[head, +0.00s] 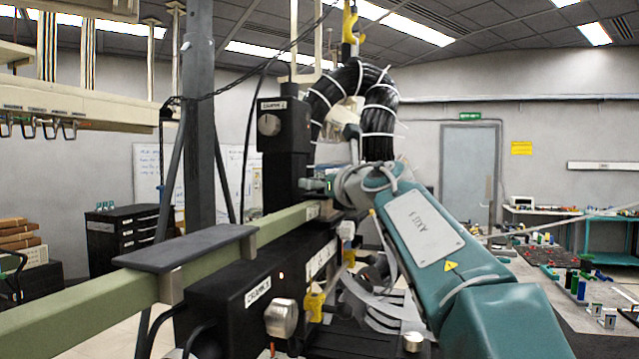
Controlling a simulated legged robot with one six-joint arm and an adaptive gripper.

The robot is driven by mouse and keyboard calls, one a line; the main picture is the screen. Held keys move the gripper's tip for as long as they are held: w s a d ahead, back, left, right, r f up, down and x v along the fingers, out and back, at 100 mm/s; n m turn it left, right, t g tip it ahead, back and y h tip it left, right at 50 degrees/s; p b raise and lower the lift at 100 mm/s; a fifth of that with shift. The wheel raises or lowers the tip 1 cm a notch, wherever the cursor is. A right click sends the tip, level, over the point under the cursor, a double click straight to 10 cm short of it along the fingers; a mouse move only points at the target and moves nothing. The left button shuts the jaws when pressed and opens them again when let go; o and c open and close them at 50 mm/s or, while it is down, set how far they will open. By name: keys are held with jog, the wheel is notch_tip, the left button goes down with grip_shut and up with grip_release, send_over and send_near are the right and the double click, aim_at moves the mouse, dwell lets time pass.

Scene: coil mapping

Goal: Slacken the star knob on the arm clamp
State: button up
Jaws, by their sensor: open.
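A teal arm, which I take as mine, reaches from the lower right to the middle. Its end, my gripper (318,186), is small and partly hidden by the wrist; it is open beside the lower part of an upright black block (285,150). That block carries a round grey knob (269,124) on its upper face, above my gripper and apart from it. A second, silvery knob (281,318) is on a lower black box (235,300) in front. I cannot tell which knob is the arm clamp's star knob, or whether anything is between the fingers.
A long green beam (70,305) with a dark plate (185,249) on top crosses from the lower left. A thick black cable bundle (378,115) arches above the wrist. Yellow fittings (314,303) sit below. A cluttered table (555,262) stands at right.

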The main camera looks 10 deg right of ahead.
jog(key=shift+w+a, duration=0.15)
jog(key=shift+w, duration=0.25)
jog(key=c, duration=1.2)
jog(key=shift+o, duration=0.2)
